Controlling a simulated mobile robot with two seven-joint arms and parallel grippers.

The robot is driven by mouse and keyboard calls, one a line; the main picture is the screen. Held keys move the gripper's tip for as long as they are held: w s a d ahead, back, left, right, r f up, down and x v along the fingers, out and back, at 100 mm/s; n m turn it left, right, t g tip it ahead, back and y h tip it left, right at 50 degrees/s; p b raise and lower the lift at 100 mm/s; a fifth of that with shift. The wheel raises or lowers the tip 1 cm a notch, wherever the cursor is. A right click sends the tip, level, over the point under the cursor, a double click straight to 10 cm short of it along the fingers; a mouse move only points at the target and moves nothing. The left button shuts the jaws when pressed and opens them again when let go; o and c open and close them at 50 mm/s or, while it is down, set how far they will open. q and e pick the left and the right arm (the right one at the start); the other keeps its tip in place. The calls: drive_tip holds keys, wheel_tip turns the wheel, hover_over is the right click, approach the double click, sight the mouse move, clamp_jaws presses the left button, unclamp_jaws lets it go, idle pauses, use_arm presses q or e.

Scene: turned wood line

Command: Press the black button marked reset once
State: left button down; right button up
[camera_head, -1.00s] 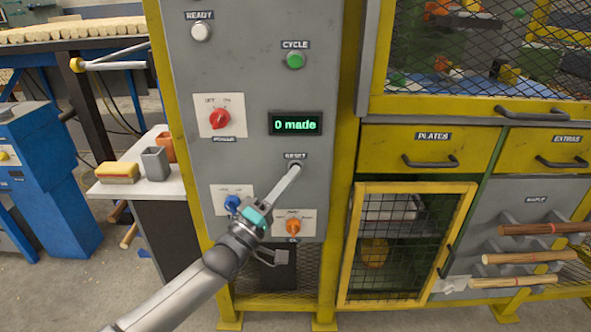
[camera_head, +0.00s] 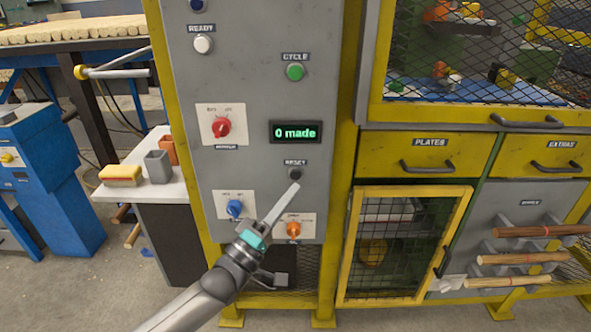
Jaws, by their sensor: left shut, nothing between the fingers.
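The black button (camera_head: 295,174) sits on the grey control panel (camera_head: 255,100), just under a label reading RESET (camera_head: 295,162). It is fully visible. My left gripper (camera_head: 296,186) is shut and empty, its fingertips slightly below the button in the picture. I see a small gap between the tips and the button. The display (camera_head: 295,132) above reads "0 made". My right gripper is not in view.
A green cycle button (camera_head: 295,72), a white ready button (camera_head: 203,44), a red knob (camera_head: 222,127), a blue knob (camera_head: 235,208) and an orange knob (camera_head: 293,229) are on the same panel. A yellow mesh-door cabinet (camera_head: 352,245) stands to the right.

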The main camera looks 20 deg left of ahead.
use_arm(q)
drive_tip(key=shift+s+d+p, duration=0.2)
drive_tip(key=shift+s+p, duration=0.1)
drive_tip(key=shift+s, duration=0.3)
drive_tip(key=shift+s+d+p, duration=0.15)
drive_tip(key=shift+s+p, duration=0.15)
drive_tip(key=shift+s, duration=0.3)
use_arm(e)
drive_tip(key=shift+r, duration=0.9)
